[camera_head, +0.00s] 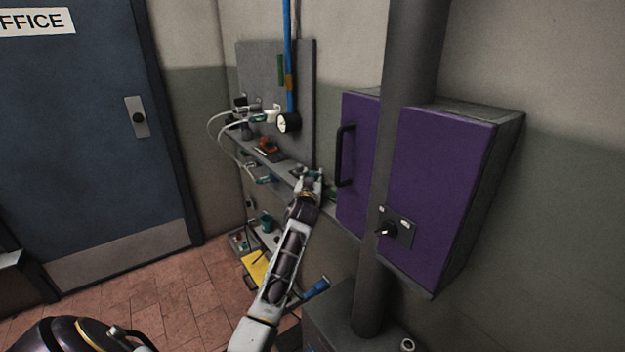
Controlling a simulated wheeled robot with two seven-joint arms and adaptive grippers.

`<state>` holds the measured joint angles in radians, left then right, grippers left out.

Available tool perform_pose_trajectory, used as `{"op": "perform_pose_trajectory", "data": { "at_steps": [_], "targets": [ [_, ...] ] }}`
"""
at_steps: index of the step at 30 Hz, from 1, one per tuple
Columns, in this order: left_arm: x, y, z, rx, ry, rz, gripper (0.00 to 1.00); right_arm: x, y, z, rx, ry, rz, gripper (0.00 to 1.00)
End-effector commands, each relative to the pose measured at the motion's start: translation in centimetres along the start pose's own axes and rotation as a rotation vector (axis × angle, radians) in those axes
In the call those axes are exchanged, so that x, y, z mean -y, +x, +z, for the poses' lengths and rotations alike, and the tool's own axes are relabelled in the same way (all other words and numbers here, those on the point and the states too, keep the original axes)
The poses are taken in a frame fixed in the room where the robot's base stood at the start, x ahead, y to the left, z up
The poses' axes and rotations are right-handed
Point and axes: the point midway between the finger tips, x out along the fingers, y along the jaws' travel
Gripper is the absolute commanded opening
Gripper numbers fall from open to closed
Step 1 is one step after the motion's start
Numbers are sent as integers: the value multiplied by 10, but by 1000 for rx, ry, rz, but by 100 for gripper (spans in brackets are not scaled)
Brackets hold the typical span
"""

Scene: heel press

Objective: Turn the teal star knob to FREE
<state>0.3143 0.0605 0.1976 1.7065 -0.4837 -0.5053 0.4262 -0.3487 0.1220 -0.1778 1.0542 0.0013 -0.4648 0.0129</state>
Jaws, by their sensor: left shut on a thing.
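My left gripper (310,179) is at the right end of the grey panel's ledge, just left of the purple cabinet. It is shut on a small teal part (317,173), which looks like the teal star knob. The fingers cover most of it, so its shape and pointing direction are hidden. No FREE marking can be read at this size. My right gripper is not in view.
The purple cabinet (445,185) with a black handle and a grey pillar (372,270) stand close right of my left arm. A gauge (288,123), a blue pipe (288,55) and white hoses are on the panel (262,65). Open tiled floor (150,300) lies left.

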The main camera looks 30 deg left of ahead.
Motion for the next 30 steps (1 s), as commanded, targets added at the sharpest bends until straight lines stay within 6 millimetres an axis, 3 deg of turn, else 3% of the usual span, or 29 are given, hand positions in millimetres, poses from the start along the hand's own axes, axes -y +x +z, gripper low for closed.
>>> {"op": "perform_pose_trajectory", "data": {
  "at_steps": [3, 4, 8, 15, 18, 30],
  "targets": [
    [0, 0, -6, -11, -2, 0, 0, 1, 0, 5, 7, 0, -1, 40],
    [0, 0, -6, -11, -2, 0, 40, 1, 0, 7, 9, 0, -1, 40],
    [0, 0, -5, -8, -1, 0, 57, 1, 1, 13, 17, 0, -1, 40],
    [0, 0, -2, -3, -1, 1, 58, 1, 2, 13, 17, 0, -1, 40],
    [0, 0, -1, -2, -1, 1, 58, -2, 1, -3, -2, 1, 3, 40],
    [0, -18, 0, -1, -1, 2, 58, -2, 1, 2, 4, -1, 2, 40]
  ]
}}
